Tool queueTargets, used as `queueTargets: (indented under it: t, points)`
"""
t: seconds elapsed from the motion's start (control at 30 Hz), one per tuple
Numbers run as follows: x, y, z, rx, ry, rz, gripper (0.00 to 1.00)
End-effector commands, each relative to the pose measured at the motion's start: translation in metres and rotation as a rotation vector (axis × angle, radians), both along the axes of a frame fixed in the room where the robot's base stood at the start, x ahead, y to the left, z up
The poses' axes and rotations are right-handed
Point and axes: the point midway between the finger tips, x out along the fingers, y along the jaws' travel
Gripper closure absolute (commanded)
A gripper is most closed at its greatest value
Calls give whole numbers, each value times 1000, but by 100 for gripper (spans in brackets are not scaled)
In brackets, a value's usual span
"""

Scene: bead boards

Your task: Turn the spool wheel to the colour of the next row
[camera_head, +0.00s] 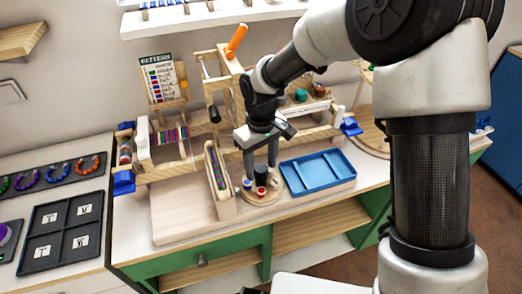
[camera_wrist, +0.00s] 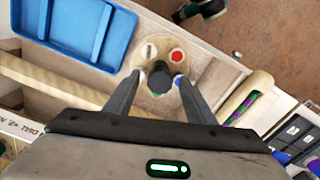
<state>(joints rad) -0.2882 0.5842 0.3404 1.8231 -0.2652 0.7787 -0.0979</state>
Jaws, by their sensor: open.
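The spool wheel (camera_head: 262,197) is a round wooden disc on the bench, with a dark knob at its middle and small coloured spools around it. Red and white spools show in the head view. In the wrist view the wheel (camera_wrist: 146,98) shows a red spool (camera_wrist: 177,56), a white one (camera_wrist: 149,51) and a bit of blue by the right finger. My gripper (camera_head: 260,176) points down over the wheel. In the wrist view its open fingers (camera_wrist: 158,78) stand on either side of the dark knob (camera_wrist: 159,79); contact is unclear. The pattern card (camera_head: 160,80) stands behind, its rows too small to read surely.
A blue tray (camera_head: 317,172) lies close right of the wheel. A narrow wooden box with coloured beads (camera_head: 217,170) stands close left. A wooden loom with striped beadwork (camera_head: 170,136) is behind. Bare board lies left of the box. A dark tray (camera_head: 62,232) is at far left.

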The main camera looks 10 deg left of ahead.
Motion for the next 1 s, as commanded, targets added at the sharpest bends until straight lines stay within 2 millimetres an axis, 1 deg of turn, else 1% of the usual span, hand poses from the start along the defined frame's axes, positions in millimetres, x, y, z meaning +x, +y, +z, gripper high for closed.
queueTargets:
  t: [0.17,0.5,0.6,0.7,0.83,1.0]
  points:
    - [1,0,28,1,-5,-1,50]
    - [1,1,112,3,-6,0,50]
    - [1,0,133,2,-4,-1,50]
    - [1,0,150,3,-5,-1,50]
    - [1,0,165,2,-3,-1,50]
    - [0,0,171,1,-1,0,50]
